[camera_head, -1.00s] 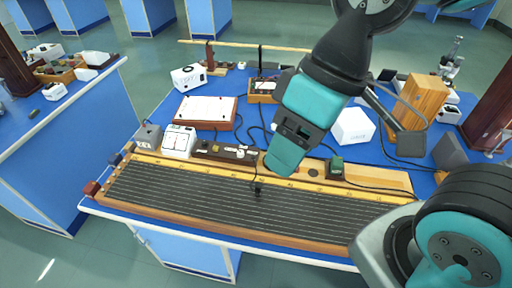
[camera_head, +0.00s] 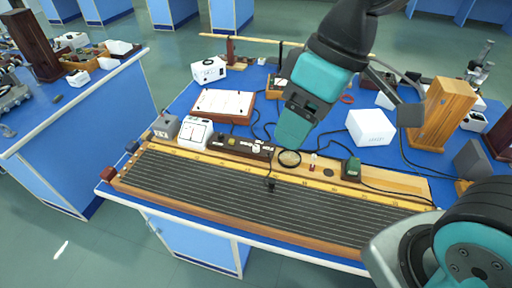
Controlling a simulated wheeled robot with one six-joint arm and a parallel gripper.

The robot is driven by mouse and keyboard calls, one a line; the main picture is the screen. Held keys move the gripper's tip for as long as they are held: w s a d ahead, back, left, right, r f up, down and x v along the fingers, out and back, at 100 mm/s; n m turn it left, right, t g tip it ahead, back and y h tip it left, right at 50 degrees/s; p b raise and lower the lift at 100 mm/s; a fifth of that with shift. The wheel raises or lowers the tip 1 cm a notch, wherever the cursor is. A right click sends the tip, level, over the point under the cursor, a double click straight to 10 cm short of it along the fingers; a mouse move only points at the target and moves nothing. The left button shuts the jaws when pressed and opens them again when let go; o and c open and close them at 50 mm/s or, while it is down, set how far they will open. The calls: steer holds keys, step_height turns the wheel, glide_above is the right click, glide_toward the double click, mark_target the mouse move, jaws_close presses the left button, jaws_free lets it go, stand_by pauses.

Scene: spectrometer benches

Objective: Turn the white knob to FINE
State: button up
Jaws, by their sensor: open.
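A dark control strip (camera_head: 240,151) lies on the blue bench behind the long wire board. It carries small knobs and pale labels too small to read. A white knob (camera_head: 257,147) appears near its right half; its pointer direction cannot be made out. My gripper (camera_head: 291,138), teal and pointing down, hangs above and to the right of the strip, apart from the knob in the picture. It is open with nothing visible in it. Its fingers overlap from this side, so the gap is hidden.
The long wire board (camera_head: 270,206) fills the bench front. A round dial (camera_head: 289,158) and a green-topped block (camera_head: 351,169) stand right of the strip. White boxes (camera_head: 195,133) stand left; a larger white box (camera_head: 371,127) stands right. Black cables cross the bench.

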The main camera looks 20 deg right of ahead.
steer(key=w+d+f+n+h+b, duration=0.1)
steer(key=w+f+n+b, duration=0.2)
steer(key=w, duration=0.6)
steer(key=w+f+n+h+b, duration=0.1)
steer(key=w+f+b, duration=0.1)
steer(key=w+f, duration=0.5)
steer(key=n+h+b, duration=0.2)
steer(key=n+b, duration=0.3)
steer(key=n, duration=0.1)
glide_above(256, 146)
step_height(256, 146, down, 12)
step_height(256, 146, down, 18)
steer(key=p, duration=0.4)
steer(key=shift+s+r, duration=0.1)
steer(key=shift+r, duration=0.1)
steer(key=c, duration=0.9)
